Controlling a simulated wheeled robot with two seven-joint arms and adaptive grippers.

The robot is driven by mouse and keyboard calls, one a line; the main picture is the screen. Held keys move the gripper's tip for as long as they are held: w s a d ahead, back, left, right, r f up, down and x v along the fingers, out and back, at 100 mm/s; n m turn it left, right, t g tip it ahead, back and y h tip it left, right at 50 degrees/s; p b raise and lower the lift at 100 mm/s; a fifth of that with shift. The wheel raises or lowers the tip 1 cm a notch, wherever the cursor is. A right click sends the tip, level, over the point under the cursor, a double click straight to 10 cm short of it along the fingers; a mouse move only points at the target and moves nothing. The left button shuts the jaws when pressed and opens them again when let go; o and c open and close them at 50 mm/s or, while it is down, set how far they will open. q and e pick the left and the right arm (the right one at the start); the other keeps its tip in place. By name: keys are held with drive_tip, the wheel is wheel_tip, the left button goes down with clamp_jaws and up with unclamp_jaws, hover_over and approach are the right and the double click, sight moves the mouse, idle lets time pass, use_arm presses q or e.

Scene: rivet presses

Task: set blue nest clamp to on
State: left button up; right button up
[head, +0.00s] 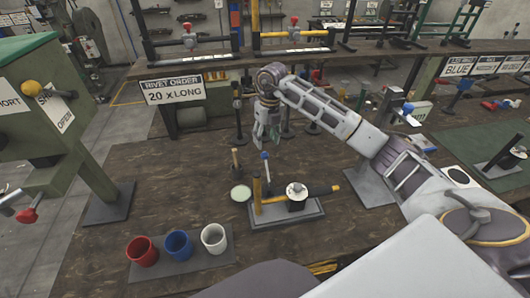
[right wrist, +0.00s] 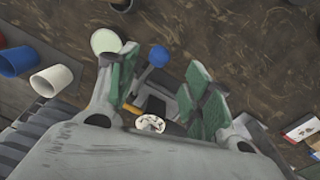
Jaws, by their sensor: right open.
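A small lever with a blue ball knob (head: 264,156) stands upright on a grey base plate (head: 309,214) in the middle of the bench. The plate also carries a yellow post and bar (head: 325,192) and a round white-topped part (head: 296,189). I cannot tell from any label whether this lever is the blue nest clamp. My right gripper (head: 268,137) is above and just behind the knob, pointing down, open and empty. In the right wrist view the blue knob (right wrist: 158,55) shows between the spread green fingertips, with no contact visible. My left gripper is not in view.
Red (head: 142,251), blue (head: 178,245) and white (head: 214,238) cups stand on a mat at front left. A green press (head: 40,120) is at left. Signs, one reading BLUE (head: 457,68), are at right.

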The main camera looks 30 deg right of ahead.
drive_tip(key=shift+a+f+p, duration=0.15)
drive_tip(key=shift+f, duration=1.6)
drive_tip(key=shift+a+f+p, duration=0.1)
drive_tip(key=shift+f+p, duration=0.05)
drive_tip(key=shift+f, duration=1.6)
clamp_jaws()
